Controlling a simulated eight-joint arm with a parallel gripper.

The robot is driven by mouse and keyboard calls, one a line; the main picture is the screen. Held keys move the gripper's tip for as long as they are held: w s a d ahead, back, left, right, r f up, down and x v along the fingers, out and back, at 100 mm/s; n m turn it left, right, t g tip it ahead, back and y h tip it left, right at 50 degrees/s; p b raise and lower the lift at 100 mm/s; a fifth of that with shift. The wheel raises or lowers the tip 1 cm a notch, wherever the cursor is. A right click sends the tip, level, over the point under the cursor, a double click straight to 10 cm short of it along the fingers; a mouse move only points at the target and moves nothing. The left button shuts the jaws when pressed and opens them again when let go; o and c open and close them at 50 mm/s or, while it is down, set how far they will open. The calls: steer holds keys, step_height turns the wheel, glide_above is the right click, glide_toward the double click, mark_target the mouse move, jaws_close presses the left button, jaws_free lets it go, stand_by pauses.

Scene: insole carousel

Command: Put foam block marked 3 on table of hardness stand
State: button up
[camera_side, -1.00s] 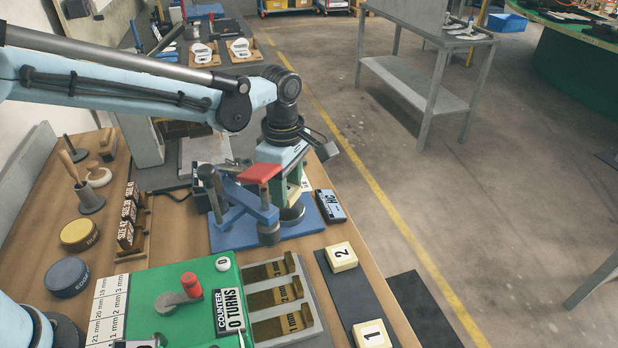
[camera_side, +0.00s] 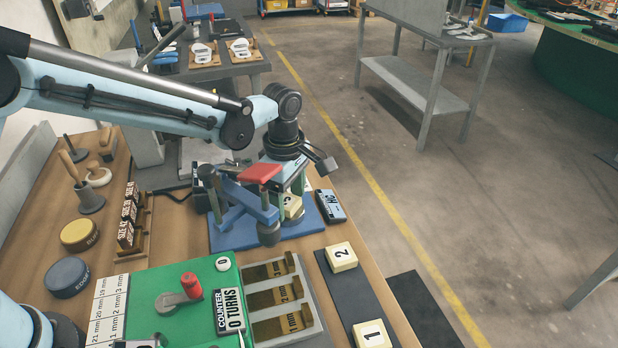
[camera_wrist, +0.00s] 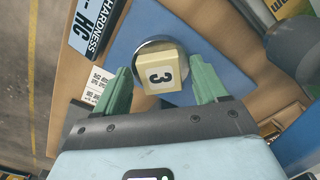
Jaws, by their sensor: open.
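The foam block marked 3 (camera_wrist: 160,73) is cream with a black 3 on a white label. In the wrist view it sits on the round metal table (camera_wrist: 150,46) of the hardness stand, the disc's far edge showing beyond it. In the side view the block (camera_side: 292,206) is partly hidden behind the stand's blue arm and red lever (camera_side: 262,173). The hardness stand has a blue base (camera_side: 232,237). My gripper (camera_wrist: 161,70) is open, with a green finger on each side of the block and visible gaps between.
A readout marked HC (camera_side: 330,206) lies at the base's right edge. Foam blocks marked 2 (camera_side: 341,257) and 1 (camera_side: 371,334) sit on a dark strip in front. The green counter board (camera_side: 160,310) and a shim tray (camera_side: 285,300) are nearer. The stand's arm and lever crowd my gripper.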

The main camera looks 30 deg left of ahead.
mark_target(288, 201)
steer(key=shift+r, duration=0.1)
step_height(288, 201, up, 11)
steer(key=s+a+r+m+t, duration=0.1)
steer(key=s+a+m, duration=0.1)
steer(key=a+m, duration=0.1)
steer(key=s+a+r+m+t, duration=0.1)
steer(key=s+a+m, duration=0.1)
steer(key=a+m, duration=0.1)
steer(key=s+a+r+m+t, duration=0.1)
steer(key=s+a+r+m, duration=0.1)
steer(key=s+a, duration=0.1)
steer(key=shift+a+m+t+h, duration=0.3)
steer(key=shift+a+m, duration=0.1)
steer(key=s+a+f+m+t, duration=0.3)
steer(key=s+a+m, duration=0.3)
steer(key=s+m, duration=0.2)
steer(key=shift+s+a+f+m+t, duration=0.15)
steer(key=shift+a+f+m+t, duration=0.15)
steer(key=shift+f+m, duration=0.4)
